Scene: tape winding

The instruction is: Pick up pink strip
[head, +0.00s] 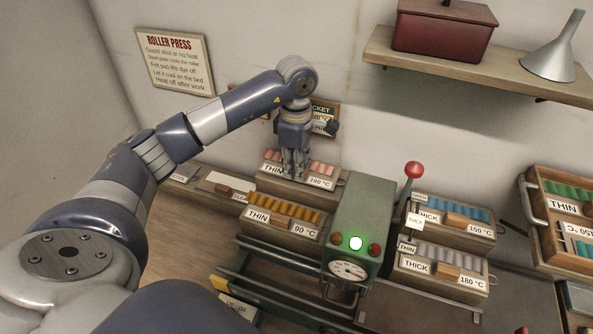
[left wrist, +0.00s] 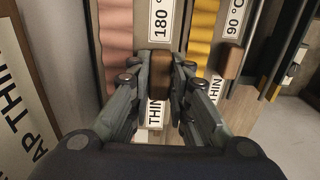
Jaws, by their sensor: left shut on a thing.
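Pink strips (head: 322,168) lie in a wooden box labelled THIN and 180 °C at the back, against the wall. They also show at the upper left of the left wrist view (left wrist: 117,45). My left gripper (head: 293,176) reaches down over the middle of this box. In the left wrist view, its fingers (left wrist: 161,76) are shut on a brown wooden handle (left wrist: 160,66) in front of the 180 °C label. The fingers hide part of the box and its strips in the head view. My right gripper is not in view.
A box of yellow strips (head: 290,211), 90 °C, stands just in front. A green press unit (head: 362,220) with a lit green lamp stands to the right. Boxes of blue strips (head: 462,211) and grey strips (head: 440,252) lie beyond it. A shelf (head: 480,72) hangs above.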

